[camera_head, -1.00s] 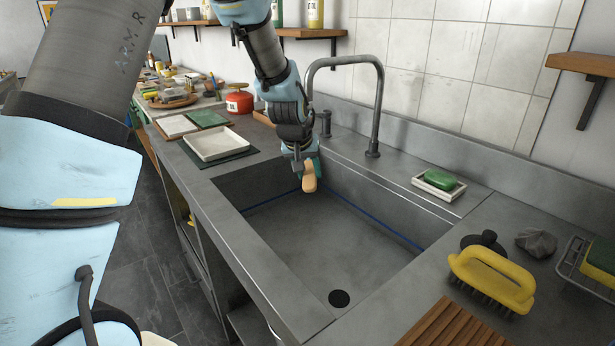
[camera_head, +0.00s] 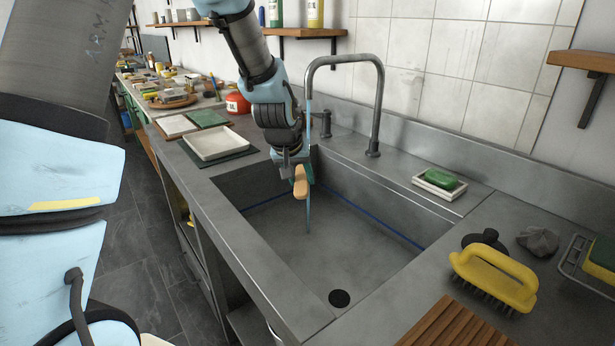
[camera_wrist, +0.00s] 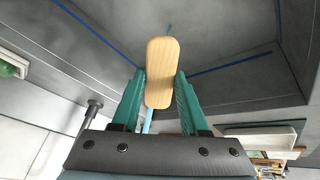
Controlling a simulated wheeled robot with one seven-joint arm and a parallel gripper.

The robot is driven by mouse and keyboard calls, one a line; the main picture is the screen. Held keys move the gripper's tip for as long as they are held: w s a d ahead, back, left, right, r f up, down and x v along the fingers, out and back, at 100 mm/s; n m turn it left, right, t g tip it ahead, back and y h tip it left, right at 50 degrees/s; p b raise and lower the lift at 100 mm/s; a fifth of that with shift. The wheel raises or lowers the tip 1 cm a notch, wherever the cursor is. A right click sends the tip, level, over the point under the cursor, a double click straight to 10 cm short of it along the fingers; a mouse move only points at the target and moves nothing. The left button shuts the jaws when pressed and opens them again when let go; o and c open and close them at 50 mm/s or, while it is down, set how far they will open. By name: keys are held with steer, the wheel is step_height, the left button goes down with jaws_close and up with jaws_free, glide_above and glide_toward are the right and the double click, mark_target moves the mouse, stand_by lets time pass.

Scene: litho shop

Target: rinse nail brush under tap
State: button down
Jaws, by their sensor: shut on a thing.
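My gripper (camera_head: 298,168) is shut on a small nail brush with a pale wooden back (camera_head: 301,183), held inside the sink (camera_head: 335,250) above its floor. In the wrist view the brush (camera_wrist: 160,72) sits between the green fingers (camera_wrist: 155,105); its bristles are hidden. The grey curved tap (camera_head: 378,105) stands at the sink's back edge. A thin bluish water stream (camera_head: 308,212) falls from its spout to the sink floor, right at the brush's side in the head view. I cannot tell exactly where the water touches the brush.
A green soap in a white dish (camera_head: 424,184) sits right of the tap. A yellow-handled brush (camera_head: 493,272), a grey crumpled lump (camera_head: 538,241) and a slatted wooden board (camera_head: 455,325) are on the right counter. A white tray (camera_head: 214,143) lies left of the sink.

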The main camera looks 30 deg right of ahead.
steer(key=shift+s+a, duration=1.4)
steer(key=shift+a, duration=0.05)
stand_by(0.4)
steer(key=p, duration=0.2)
glide_toward(297, 191)
step_height(297, 191, down, 2)
steer(key=s+a, duration=0.1)
steer(key=shift+s+f, duration=0.1)
steer(key=shift+s, duration=0.15)
